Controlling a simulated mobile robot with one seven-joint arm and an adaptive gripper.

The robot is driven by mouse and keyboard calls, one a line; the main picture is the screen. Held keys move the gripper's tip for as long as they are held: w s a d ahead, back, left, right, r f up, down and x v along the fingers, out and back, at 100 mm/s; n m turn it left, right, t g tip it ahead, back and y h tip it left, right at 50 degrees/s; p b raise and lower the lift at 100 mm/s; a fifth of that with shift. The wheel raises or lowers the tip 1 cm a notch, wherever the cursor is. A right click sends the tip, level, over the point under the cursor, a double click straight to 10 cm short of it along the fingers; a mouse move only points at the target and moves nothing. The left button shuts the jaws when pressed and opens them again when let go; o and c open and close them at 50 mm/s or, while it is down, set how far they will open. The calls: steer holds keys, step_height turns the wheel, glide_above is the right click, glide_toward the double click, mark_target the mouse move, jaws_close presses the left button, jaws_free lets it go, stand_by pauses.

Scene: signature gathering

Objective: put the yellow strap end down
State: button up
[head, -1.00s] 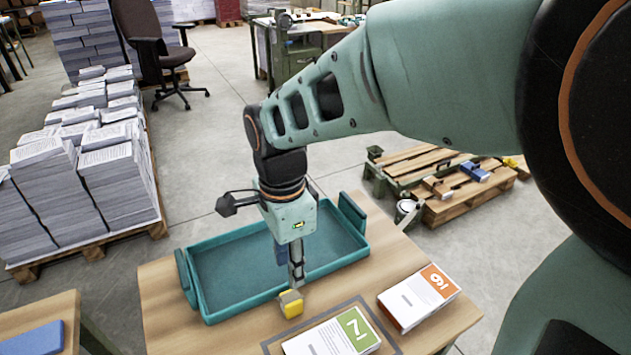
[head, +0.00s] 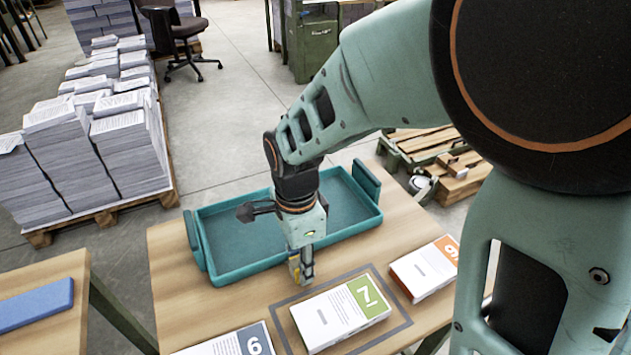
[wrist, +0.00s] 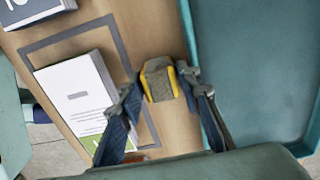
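The yellow strap end (head: 294,268) is a small yellow block with a grey-brown middle; it also shows in the wrist view (wrist: 158,80). My gripper (head: 301,272) points down at the table between the teal tray and the green-labelled paper stack. In the wrist view, its two fingers (wrist: 160,84) stand on either side of the strap end, with their tips against it. A finger partly hides the strap end in the head view. I cannot tell whether the strap end touches the wooden table (head: 175,290).
The teal tray (head: 235,272) lies just behind my gripper and looks empty. The green-labelled stack (head: 340,315) lies inside a grey outline in front. An orange-labelled stack (head: 425,272) is at right, a blue-labelled one (head: 235,342) at front left. The table's left part is bare.

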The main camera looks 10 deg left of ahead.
steer(key=shift+c, duration=0.3)
jaws_close()
steer(key=shift+r, duration=0.2)
